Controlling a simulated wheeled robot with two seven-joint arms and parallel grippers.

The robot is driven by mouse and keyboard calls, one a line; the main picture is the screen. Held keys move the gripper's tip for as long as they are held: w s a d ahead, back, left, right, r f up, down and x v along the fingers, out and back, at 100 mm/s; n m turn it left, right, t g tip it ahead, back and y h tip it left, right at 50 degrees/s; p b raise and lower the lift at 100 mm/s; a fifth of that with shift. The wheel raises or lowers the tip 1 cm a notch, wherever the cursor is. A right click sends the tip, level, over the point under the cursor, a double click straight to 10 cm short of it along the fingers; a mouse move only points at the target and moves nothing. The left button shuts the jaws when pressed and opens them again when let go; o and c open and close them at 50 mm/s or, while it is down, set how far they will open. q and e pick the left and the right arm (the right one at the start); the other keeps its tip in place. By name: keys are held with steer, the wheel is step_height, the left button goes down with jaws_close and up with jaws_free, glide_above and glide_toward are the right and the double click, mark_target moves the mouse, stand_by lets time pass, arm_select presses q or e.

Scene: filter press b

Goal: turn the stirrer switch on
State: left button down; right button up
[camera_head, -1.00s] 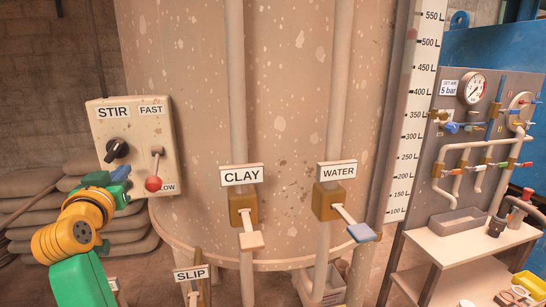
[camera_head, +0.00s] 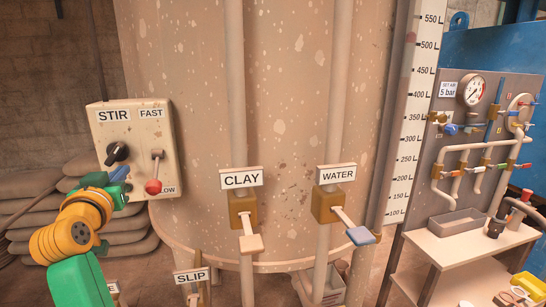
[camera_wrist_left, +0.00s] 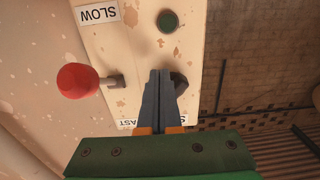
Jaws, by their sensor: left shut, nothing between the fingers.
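The stirrer switch is a black knob (camera_head: 117,153) under the STIR label on the cream control box (camera_head: 163,125). In the left wrist view the knob (camera_wrist_left: 181,82) is partly hidden behind my fingers. My left gripper (camera_head: 124,173) is shut and empty, with its fingertips just below the knob in the head view. In the wrist view its fingertips (camera_wrist_left: 160,73) lie right beside the knob; I cannot tell whether they touch it. A dark green round button or lamp (camera_wrist_left: 168,21) sits on the box. My right gripper is not in view.
A red-balled speed lever (camera_head: 153,187) juts from the box close to the right of my gripper, between FAST and SLOW. The large speckled tank (camera_head: 290,100) stands behind. CLAY (camera_head: 242,215) and WATER (camera_head: 330,203) valves are further right. Stacked sacks (camera_head: 30,195) lie at left.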

arm_select(q)
steer(key=shift+a+r, duration=0.1)
steer(key=shift+r, duration=0.15)
steer(key=shift+s+a+p, duration=0.1)
steer(key=shift+a+p, duration=0.1)
steer(key=shift+p, duration=0.15)
stand_by(0.3)
steer(key=shift+s+a+p, duration=0.2)
steer(key=shift+a+p, duration=0.75)
steer(key=shift+p, duration=0.05)
steer(key=shift+a, duration=0.15)
steer(key=shift+f, duration=0.1)
